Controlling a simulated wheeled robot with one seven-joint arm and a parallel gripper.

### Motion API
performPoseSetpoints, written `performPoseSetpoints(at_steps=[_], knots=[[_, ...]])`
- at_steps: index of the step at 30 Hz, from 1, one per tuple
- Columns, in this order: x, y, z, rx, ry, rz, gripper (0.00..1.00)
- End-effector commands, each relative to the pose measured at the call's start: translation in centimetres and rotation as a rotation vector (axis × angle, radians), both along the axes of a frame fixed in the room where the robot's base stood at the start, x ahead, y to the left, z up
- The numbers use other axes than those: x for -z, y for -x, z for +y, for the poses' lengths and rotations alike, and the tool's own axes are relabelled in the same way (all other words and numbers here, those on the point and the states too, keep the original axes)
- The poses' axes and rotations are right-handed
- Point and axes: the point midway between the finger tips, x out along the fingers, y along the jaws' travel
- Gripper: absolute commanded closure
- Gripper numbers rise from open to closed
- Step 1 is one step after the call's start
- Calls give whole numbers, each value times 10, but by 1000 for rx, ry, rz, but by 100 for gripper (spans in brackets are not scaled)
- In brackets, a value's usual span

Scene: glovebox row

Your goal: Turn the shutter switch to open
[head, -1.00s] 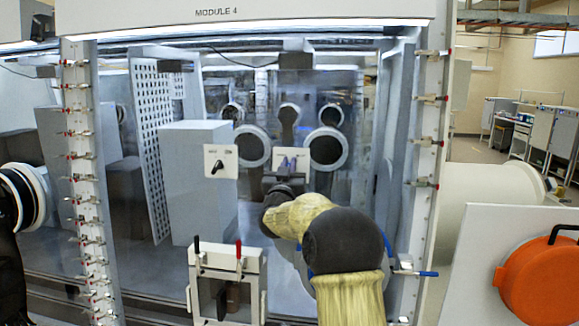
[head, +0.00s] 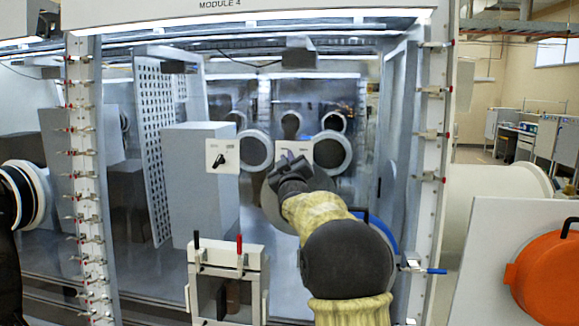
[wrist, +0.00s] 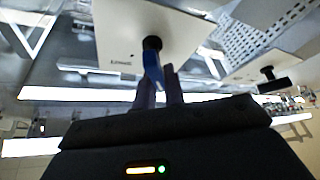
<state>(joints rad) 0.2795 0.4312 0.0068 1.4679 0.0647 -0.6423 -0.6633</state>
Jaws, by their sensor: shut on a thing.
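A white switch plate (head: 322,152) inside the glovebox carries a switch with a blue lever (wrist: 153,66) on a black shaft. My gripper (head: 289,157) is at this plate, and its fingers (wrist: 160,92) are shut on the blue lever in the wrist view. In the head view my gripper and wrist hide most of the lever. A second white plate (head: 211,157) to the left has a black knob (head: 219,159), set at a slant. That black knob also shows at the right of the wrist view (wrist: 270,77). The plate lettering is too small to read.
A small white frame with red and black handles (head: 228,258) stands at front centre. An orange round cover (head: 545,275) is at the right.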

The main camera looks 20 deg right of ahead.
Motion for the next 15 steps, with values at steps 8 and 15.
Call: performPoseSetpoints(at_steps=[8, 15], knots=[[2, -1, 1, -8, 47, 34, 100], [1, -1, 1, -8, 49, 35, 100]])
